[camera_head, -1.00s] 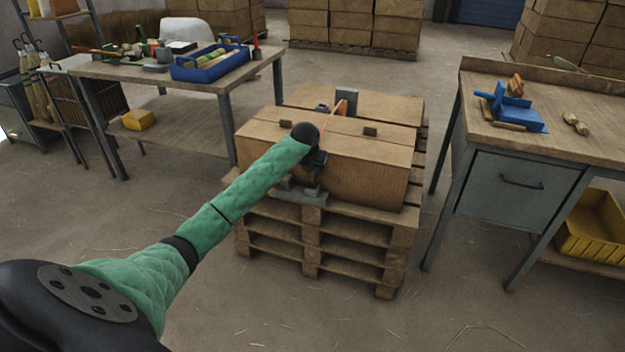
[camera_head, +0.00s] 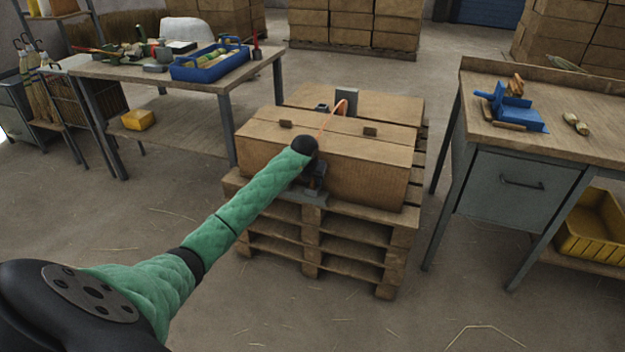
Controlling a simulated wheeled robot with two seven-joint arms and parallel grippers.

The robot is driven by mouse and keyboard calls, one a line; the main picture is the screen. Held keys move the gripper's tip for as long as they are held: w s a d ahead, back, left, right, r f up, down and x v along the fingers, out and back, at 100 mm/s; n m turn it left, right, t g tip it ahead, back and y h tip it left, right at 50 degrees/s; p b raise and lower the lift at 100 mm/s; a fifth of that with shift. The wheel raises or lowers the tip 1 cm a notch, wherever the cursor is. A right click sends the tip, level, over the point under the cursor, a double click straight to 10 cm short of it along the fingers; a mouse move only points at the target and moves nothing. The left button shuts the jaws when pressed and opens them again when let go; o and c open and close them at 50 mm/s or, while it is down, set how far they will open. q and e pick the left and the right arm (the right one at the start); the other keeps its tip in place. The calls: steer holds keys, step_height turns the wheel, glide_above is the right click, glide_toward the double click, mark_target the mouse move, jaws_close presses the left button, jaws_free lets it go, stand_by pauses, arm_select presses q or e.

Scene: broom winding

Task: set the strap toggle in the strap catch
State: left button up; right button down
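An orange strap (camera_head: 328,124) arches over the top of the cardboard box (camera_head: 365,165) on the pallet stack. Its far end is by a grey upright plate (camera_head: 346,101) at the back. Its near end runs down toward my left gripper (camera_head: 313,182), at the front face of the box. My black wrist and green forearm cover much of this gripper, so its fingers and anything between them cannot be made out. The strap toggle is hidden or too small to tell. A grey metal piece (camera_head: 312,198) at the pallet's front edge, below the gripper, may be the strap catch. My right gripper is not in view.
The box rests on stacked wooden pallets (camera_head: 362,232). A workbench (camera_head: 555,140) with a blue fixture (camera_head: 512,108) stands at the right. A table (camera_head: 150,68) with a blue tray (camera_head: 209,66) stands at the left. The floor in front is clear.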

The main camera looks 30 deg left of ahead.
arm_select(q)
steer(key=shift+r, duration=0.2)
steer(key=v, duration=1.1)
steer(key=shift+s+r, duration=0.3)
steer(key=shift+r, duration=0.05)
steer(key=shift+d, duration=0.15)
